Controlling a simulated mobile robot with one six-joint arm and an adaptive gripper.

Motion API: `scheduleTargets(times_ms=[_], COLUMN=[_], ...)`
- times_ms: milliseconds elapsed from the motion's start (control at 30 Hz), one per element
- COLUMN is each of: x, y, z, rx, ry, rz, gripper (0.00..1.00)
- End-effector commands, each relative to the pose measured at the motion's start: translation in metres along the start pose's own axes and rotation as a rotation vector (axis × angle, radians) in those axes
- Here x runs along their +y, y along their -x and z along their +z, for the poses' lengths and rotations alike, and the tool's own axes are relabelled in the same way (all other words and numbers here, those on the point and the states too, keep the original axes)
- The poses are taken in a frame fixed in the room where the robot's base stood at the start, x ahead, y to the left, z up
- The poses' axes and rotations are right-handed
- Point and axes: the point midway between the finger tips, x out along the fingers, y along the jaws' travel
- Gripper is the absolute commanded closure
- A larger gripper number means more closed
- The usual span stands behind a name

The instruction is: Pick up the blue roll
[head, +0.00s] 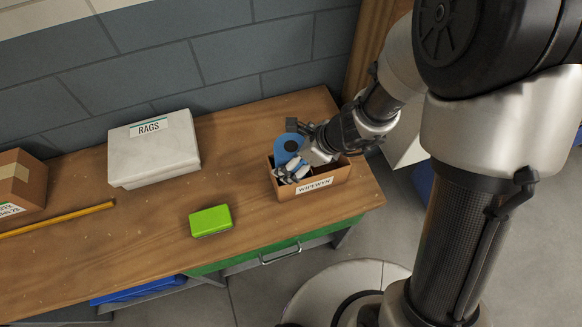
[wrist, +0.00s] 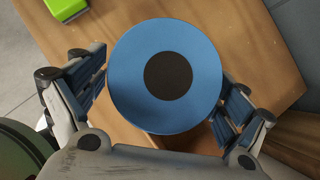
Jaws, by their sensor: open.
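The blue roll (head: 289,143) is at the left end of a brown open box (head: 318,191) labelled "WIPEWYN" on the workbench. Its lower part is hidden. In the wrist view, the round blue end of the roll (wrist: 130,72) with its dark centre faces the camera. My gripper (head: 290,152) is open at the roll. In the wrist view, my gripper's fingers (wrist: 160,78) stand on either side of the roll, close to its edge. I cannot tell whether they touch it.
A green box (head: 210,221) lies on the workbench (head: 145,235) left of the brown box. A white "RAGS" box (head: 155,154) stands by the wall. A yellow stick (head: 60,219) and a cardboard box (head: 18,182) are at the far left.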

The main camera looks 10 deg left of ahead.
Motion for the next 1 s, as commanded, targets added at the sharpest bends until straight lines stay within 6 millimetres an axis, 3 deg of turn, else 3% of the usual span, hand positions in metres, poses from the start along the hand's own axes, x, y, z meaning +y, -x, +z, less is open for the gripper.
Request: scheduleTargets(times_ms=[67,300,1000], x=[0.0003,-0.0002,0.0000], y=[-0.0110,-0.0104,-0.0103], z=[-0.0012,0.0001,0.0000], rx=[0.000,0.000,0.000], ry=[0.001,0.001,0.000], rz=[0.001,-0.001,-0.001], gripper=[0.07,0.08,0.55])
